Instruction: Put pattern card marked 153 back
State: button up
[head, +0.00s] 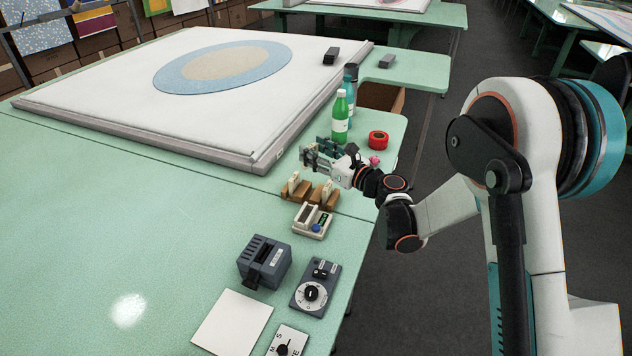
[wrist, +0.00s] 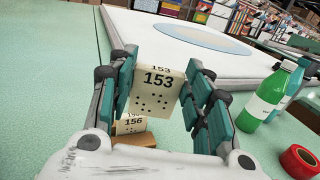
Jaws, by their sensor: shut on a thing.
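The pattern card marked 153 (wrist: 157,92) is cream with black dots and sits upright between the teal finger pads of my gripper (head: 316,158) in the wrist view. My gripper is shut on it by its side edges. Below and behind it, a card marked 156 (wrist: 132,125) stands in a wooden block (wrist: 135,139). In the head view, my gripper is just above and beyond two wooden card holders, a left one (head: 294,193) and a right one (head: 325,199), each with a pale card. I cannot make out the held card in the head view.
A green bottle (head: 340,120), a teal bottle (head: 350,88) and a red tape roll (head: 378,140) stand beyond my gripper. A white device (head: 312,222) and dark boxes (head: 264,262) lie nearer. The large white frame (head: 200,90) lies behind. The table's left part is clear.

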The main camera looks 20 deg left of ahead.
notch_tip(320, 180, down, 8)
jog(key=b, duration=0.2)
jog(key=shift+f+b, duration=0.15)
jog(key=shift+b, duration=0.15)
jog(key=shift+f, duration=0.3)
jog(key=shift+f, duration=0.3)
jog(key=o, duration=1)
jog(key=shift+c, duration=0.2)
